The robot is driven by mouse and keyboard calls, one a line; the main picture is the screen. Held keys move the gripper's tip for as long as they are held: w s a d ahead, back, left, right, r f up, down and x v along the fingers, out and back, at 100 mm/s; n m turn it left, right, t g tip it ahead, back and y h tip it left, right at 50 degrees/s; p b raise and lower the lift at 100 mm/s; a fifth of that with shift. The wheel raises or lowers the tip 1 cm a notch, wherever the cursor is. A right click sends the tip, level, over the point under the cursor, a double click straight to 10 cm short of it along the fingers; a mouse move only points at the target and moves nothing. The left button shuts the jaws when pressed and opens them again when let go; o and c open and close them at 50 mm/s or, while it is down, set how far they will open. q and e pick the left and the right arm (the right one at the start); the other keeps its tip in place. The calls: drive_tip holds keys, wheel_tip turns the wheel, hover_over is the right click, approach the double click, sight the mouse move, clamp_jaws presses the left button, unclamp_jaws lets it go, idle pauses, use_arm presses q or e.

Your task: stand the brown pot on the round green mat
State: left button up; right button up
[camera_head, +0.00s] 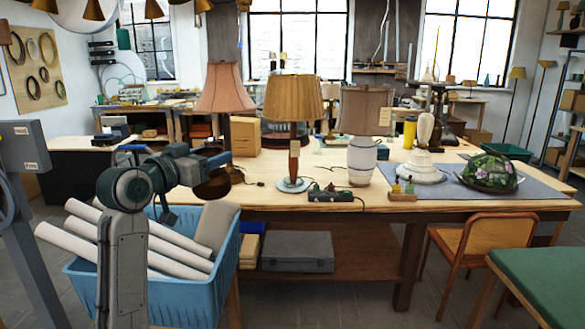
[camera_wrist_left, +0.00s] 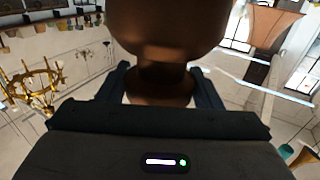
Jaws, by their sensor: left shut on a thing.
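My left gripper (camera_head: 222,162) is shut on a dark brown, rounded pot (camera_head: 212,183), held up in front of the left part of the workbench, above the blue crate's back edge. In the left wrist view the pot (camera_wrist_left: 165,30) fills the top middle, its narrow neck between the two fingers (camera_wrist_left: 160,78). Part of the pot is hidden behind my left gripper in the head view. I see no round green mat in either view. My right gripper is not in view.
The wooden workbench (camera_head: 260,197) carries several lamps, a small black block (camera_head: 330,196) and a grey-blue mat (camera_head: 455,190) under a stained-glass shade (camera_head: 490,172). A blue crate (camera_head: 190,300) of white rolls stands below my left arm. An orange chair (camera_head: 490,240) and green-topped table (camera_head: 550,270) stand right.

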use_arm(q)
drive_tip(key=s+f+n+t+y+b, duration=0.15)
drive_tip(key=s+f, duration=0.25)
drive_tip(key=f, duration=0.8)
drive_tip(key=s+f+n+y+p, duration=0.15)
drive_tip(key=s+f, duration=0.25)
drive_tip(key=f, duration=0.9)
drive_tip(key=s+a+f+n+y+b, duration=0.1)
drive_tip(key=s+f+y, duration=0.2)
drive_tip(key=s+f, duration=0.3)
drive_tip(key=s+a+f+n+y+b, duration=0.1)
drive_tip(key=s+f+y, duration=0.1)
drive_tip(key=s+f, duration=0.5)
drive_tip(key=s, duration=0.5)
drive_tip(key=shift+a+f+n+t+y, duration=0.25)
drive_tip(key=shift+a+n+t+y, duration=0.1)
drive_tip(key=shift+n+y, duration=0.05)
